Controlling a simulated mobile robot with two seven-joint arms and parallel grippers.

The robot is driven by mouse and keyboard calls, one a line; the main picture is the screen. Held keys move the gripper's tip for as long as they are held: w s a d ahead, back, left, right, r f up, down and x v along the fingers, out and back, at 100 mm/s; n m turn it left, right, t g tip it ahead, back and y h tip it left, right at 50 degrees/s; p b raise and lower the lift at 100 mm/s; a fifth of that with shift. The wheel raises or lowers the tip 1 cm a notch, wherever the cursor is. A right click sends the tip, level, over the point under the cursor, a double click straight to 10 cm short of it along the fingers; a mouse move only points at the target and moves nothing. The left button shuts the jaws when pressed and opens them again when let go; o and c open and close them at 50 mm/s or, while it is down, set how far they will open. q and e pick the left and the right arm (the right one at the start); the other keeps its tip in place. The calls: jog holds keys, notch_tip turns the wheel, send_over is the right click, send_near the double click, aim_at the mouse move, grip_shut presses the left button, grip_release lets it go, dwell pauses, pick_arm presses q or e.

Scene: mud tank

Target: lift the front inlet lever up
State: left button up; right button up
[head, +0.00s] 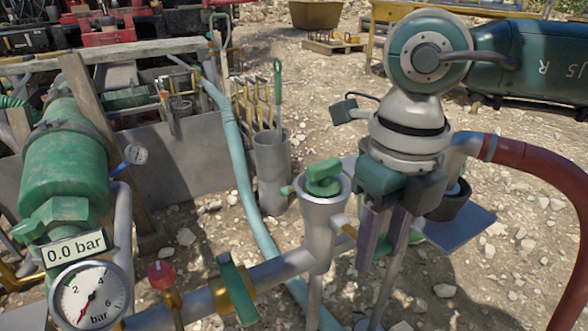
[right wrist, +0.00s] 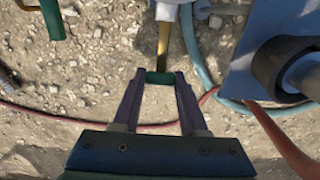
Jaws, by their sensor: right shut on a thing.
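The front inlet lever has a brass stem (head: 349,232) sticking out to the right of the grey valve body (head: 322,215), which has a green knob on top. In the right wrist view the stem (right wrist: 163,45) runs down to a green grip (right wrist: 159,78) between my fingertips. My right gripper (head: 380,255), with purple fingers, is shut on that green grip; it also shows in the right wrist view (right wrist: 160,82). My left gripper is not in view.
A pipe with a green-handled valve (head: 236,290) and a red knob (head: 161,275) runs left to a pressure gauge (head: 90,297). A grey holder (head: 272,170) stands behind the valve. A blue plate (head: 462,232) with a dark cup and a red hose (head: 540,185) lie close right.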

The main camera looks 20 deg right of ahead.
jog(key=shift+w+r, duration=0.1)
jog(key=shift+r, duration=0.1)
jog(key=shift+w+r+p, duration=0.35)
jog(key=shift+r+p, duration=0.25)
jog(key=shift+r, duration=0.2)
jog(key=o, duration=1.5)
jog(key=shift+f, duration=0.1)
notch_tip(320, 180, up, 8)
jog(key=p, duration=0.7)
